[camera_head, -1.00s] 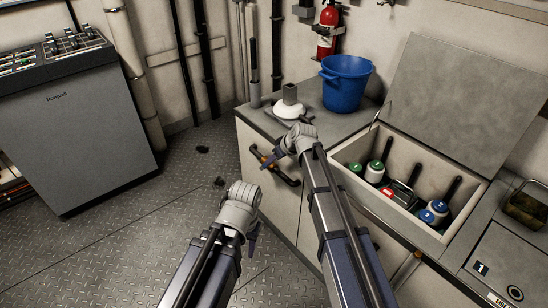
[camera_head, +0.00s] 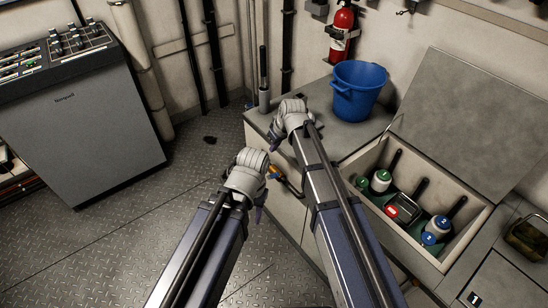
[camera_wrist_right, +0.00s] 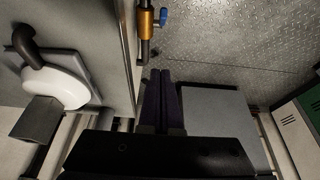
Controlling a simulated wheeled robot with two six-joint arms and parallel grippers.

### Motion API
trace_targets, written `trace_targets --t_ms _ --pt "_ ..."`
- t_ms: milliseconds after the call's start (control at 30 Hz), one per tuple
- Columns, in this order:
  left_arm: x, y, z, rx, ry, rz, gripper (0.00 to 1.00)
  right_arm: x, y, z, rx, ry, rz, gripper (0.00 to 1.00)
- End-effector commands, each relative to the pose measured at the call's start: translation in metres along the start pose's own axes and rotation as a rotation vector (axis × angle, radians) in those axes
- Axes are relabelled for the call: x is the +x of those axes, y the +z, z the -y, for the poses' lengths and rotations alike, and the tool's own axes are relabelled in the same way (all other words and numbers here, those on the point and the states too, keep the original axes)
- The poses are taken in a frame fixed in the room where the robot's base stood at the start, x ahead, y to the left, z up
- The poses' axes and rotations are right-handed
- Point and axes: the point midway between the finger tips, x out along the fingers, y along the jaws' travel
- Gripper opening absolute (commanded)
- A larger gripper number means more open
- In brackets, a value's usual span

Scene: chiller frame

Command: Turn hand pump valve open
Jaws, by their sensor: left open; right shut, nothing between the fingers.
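The hand pump is a white dome (camera_wrist_right: 58,88) with a grey block (camera_wrist_right: 38,118), at the left of the right wrist view. In the head view my right arm hides it. A brass valve (camera_wrist_right: 146,20) with a blue handle (camera_wrist_right: 164,17) sits on a pipe at the top of the right wrist view. Its orange-brass part (camera_head: 274,171) shows between my arms in the head view. My right gripper (camera_head: 274,143) is shut and empty; its dark fingers (camera_wrist_right: 163,95) point towards the valve, apart from it. My left gripper (camera_head: 258,213) is open and empty, lower and nearer.
A blue bucket (camera_head: 358,92) stands on the counter (camera_head: 325,130). An open bin (camera_head: 455,262) at the right holds several bottles and tools. A grey console (camera_head: 85,135) stands at the left. A fire extinguisher (camera_head: 343,30) hangs on the wall.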

Motion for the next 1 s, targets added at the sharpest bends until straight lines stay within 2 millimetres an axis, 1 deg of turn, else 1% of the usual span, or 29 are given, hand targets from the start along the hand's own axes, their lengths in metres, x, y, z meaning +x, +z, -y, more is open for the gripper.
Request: trace_targets --t_ms 167,367,900,933,1000 --pt "0.009 -0.001 -0.001 0.0 0.0 0.0 0.5 0.01 0.0 0.0 -0.001 0.0 -0.001 0.0" --pt "0.029 -0.002 -0.003 0.0 0.0 0.0 0.5 0.031 0.001 0.0 -0.001 0.0 -0.001 0.0" --pt "0.102 -0.006 -0.01 0.0 0.0 0.0 0.5 0.11 0.001 -0.001 -0.001 0.0 -0.001 0.0" --pt "0.104 -0.006 -0.01 0.0 0.0 0.0 0.5 0.108 0.012 0.0 0.0 0.001 -0.001 0.0" --pt "0.11 -0.007 -0.011 0.0 0.0 0.0 0.5 0.109 0.025 0.001 0.0 0.0 -0.001 0.0"
